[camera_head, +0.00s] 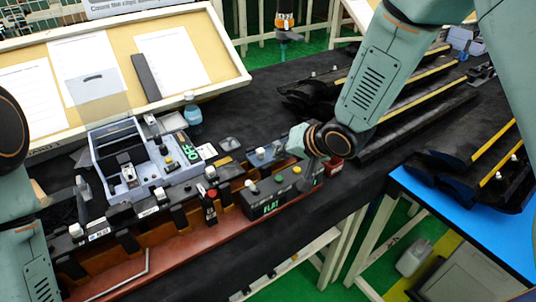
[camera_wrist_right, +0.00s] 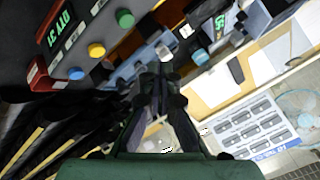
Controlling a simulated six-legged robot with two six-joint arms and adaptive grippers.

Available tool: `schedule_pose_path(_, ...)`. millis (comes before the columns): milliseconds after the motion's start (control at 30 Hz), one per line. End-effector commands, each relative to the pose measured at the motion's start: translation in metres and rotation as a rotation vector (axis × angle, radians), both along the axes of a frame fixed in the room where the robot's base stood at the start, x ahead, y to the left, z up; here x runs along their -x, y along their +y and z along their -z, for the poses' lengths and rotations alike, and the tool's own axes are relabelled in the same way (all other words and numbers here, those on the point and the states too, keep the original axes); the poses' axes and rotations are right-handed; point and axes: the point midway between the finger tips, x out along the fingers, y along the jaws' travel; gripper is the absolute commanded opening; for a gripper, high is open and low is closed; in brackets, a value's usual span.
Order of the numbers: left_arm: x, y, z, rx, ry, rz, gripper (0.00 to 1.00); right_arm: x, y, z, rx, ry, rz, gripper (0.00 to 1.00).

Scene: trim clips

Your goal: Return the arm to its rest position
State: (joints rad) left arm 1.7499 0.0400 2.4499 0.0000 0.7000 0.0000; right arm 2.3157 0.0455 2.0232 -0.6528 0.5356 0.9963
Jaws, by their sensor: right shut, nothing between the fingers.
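My right arm comes down from the top right in the head view.
A grey-blue bin (camera_head: 118,160) holds small parts on the dark bench. A reddish-brown trim panel (camera_head: 190,240) lies along the front. Dark trim strips with yellow edges (camera_head: 430,100) lie at right, near a blue-topped table (camera_head: 470,235). A pinboard (camera_head: 225,75) stands behind.

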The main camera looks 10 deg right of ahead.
Motion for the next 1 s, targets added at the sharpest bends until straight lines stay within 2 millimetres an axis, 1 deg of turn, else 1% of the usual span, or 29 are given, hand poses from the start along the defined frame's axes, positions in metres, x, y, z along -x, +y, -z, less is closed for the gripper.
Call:
schedule_pose_path(167,0.000,0.000,0.000,0.000,0.000,0.000,0.50,0.000,0.000,0.000,0.012,-0.007,-0.013,0.00)
schedule_pose_path(300,0.000,0.000,0.000,0.000,0.000,0.000,0.50,0.000,-0.001,-0.001,0.086,-0.055,-0.082,0.00)
schedule_pose_path(367,0.000,0.000,0.000,0.000,0.000,0.000,0.50,0.006,-0.004,0.002,0.131,-0.070,-0.107,0.00)
schedule_pose_path(433,0.000,0.000,0.004,0.000,0.000,0.000,0.50,0.019,-0.008,0.016,0.185,-0.072,-0.134,0.00)
schedule_pose_path(567,0.000,0.000,0.029,0.000,0.000,0.000,0.50,0.061,-0.018,0.081,0.274,-0.007,-0.171,0.00)
schedule_pose_path(600,0.000,0.000,0.036,0.000,0.000,0.000,0.50,0.075,-0.021,0.100,0.297,0.018,-0.181,0.00)
schedule_pose_path(667,0.000,0.000,0.049,0.000,0.001,0.000,0.50,0.097,-0.026,0.130,0.329,0.060,-0.196,0.00)
schedule_pose_path(700,0.000,0.000,0.057,0.000,0.000,0.000,0.50,0.113,-0.029,0.151,0.349,0.093,-0.206,0.00)
schedule_pose_path(767,0.000,0.000,0.070,0.000,0.000,0.000,0.50,0.138,-0.034,0.180,0.378,0.145,-0.219,0.00)
schedule_pose_path(800,0.000,0.000,0.078,0.000,0.000,0.000,0.50,0.156,-0.037,0.200,0.394,0.181,-0.228,0.00)
schedule_pose_path(867,0.000,0.000,0.091,0.000,0.000,0.000,0.50,0.182,-0.042,0.226,0.416,0.234,-0.241,0.00)
schedule_pose_path(900,0.000,0.000,0.099,0.000,0.000,0.000,0.50,0.200,-0.045,0.243,0.429,0.272,-0.249,0.00)
schedule_pose_path(967,0.000,0.000,0.111,0.000,0.000,0.000,0.50,0.226,-0.049,0.267,0.443,0.329,-0.258,0.00)
schedule_pose_path(1000,0.000,0.000,0.119,0.000,0.000,0.000,0.50,0.243,-0.052,0.282,0.450,0.367,-0.261,0.00)
